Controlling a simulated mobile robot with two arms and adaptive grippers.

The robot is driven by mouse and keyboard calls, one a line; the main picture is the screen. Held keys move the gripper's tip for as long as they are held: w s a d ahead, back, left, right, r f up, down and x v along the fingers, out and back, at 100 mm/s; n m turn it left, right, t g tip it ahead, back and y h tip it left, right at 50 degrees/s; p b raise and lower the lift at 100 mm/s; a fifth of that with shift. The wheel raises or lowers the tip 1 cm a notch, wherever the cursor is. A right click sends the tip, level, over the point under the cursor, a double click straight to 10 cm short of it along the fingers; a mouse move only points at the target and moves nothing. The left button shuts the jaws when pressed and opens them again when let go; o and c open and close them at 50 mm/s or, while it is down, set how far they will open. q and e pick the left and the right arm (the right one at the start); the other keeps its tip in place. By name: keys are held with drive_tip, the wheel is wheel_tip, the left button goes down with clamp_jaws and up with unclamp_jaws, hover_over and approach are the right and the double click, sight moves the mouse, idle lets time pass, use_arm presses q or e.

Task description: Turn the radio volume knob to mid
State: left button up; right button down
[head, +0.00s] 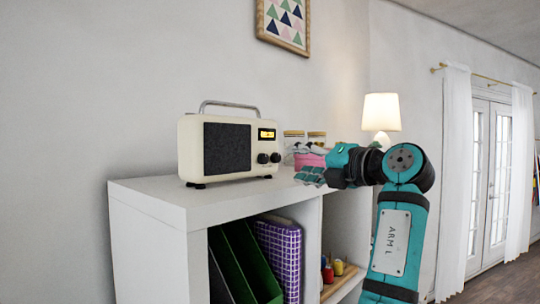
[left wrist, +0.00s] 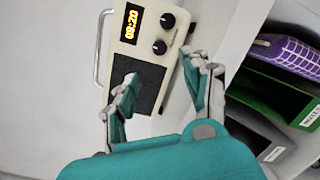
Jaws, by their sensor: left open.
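The cream radio (head: 190,150) stands on top of the white cabinet, with a dark speaker grille, a lit amber display and two black knobs (head: 269,158) low on its right front. In the left wrist view the radio (left wrist: 125,52) appears turned on its side, with one knob (left wrist: 167,20) above the other knob (left wrist: 159,47). The knobs' pointer settings are too small to read, and neither is labelled legibly. My left gripper (head: 309,174) is open and empty, to the right of the radio and apart from it. In the left wrist view its fingers (left wrist: 160,72) spread toward the radio front. My right gripper is not in view.
The white cabinet (head: 155,190) has open cubbies with green and purple-checked binders (head: 278,250) and thread spools. Jars (head: 293,138) and a pink item (head: 310,158) stand behind my left gripper. A lit lamp (head: 381,112) is farther back. The cabinet top in front of the radio is clear.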

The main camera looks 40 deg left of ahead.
sight(265, 159)
use_arm(q)
drive_tip(key=a+p, duration=0.1)
drive_tip(key=a, duration=0.2)
drive_tip(key=w+a+p, duration=0.1)
drive_tip(key=a, duration=0.2)
drive_tip(key=w+a+p, duration=0.1)
drive_tip(key=a, duration=0.3)
drive_tip(key=shift+a, duration=0.1)
clamp_jaws()
